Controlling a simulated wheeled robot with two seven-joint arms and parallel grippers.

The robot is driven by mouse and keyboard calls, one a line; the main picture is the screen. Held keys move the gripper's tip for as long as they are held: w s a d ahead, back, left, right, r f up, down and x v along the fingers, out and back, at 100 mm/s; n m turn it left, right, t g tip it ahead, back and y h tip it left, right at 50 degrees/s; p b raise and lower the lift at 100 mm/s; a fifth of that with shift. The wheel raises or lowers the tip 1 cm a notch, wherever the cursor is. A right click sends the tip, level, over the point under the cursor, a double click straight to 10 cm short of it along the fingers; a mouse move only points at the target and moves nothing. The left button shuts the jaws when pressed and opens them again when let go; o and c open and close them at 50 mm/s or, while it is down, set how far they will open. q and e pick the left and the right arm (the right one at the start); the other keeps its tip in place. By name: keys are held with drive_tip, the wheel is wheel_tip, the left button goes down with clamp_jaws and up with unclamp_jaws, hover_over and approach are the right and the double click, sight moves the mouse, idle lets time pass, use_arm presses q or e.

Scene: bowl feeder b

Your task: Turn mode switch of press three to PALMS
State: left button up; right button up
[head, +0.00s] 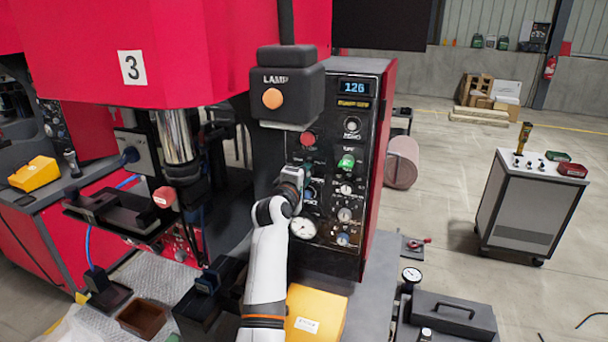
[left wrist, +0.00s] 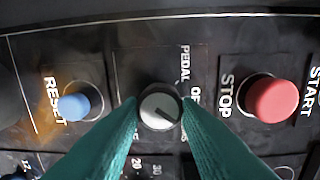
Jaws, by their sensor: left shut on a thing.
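Press three is the red machine with a "3" plate (head: 132,67). Its black control panel (head: 370,100) faces me at the middle. My left gripper (head: 296,176) is at the panel and covers the switch there. In the left wrist view, its teal fingers (left wrist: 160,112) are shut on the round grey mode switch knob (left wrist: 160,106), one on each side. A dark pointer line on the knob slants to the lower right in that view. PEDAL is readable at upper right and part of OFF at right; the lower lettering is mostly hidden by the fingers. My right gripper is not in view.
Close to the knob are a blue RESET button (left wrist: 74,107) and a red STOP button (left wrist: 270,100). A lamp box (head: 287,85) sticks out above my gripper.

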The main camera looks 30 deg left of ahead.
use_arm(q)
drive_tip(key=shift+r+m, duration=0.2)
drive_tip(key=shift+m, duration=0.4)
drive_tip(key=o, duration=0.8)
drive_tip(key=shift+o, duration=0.9)
drive_tip(key=shift+w+f, duration=0.15)
drive_tip(key=shift+f, duration=0.05)
drive_tip(key=b+v, duration=0.3)
drive_tip(key=v, duration=0.9)
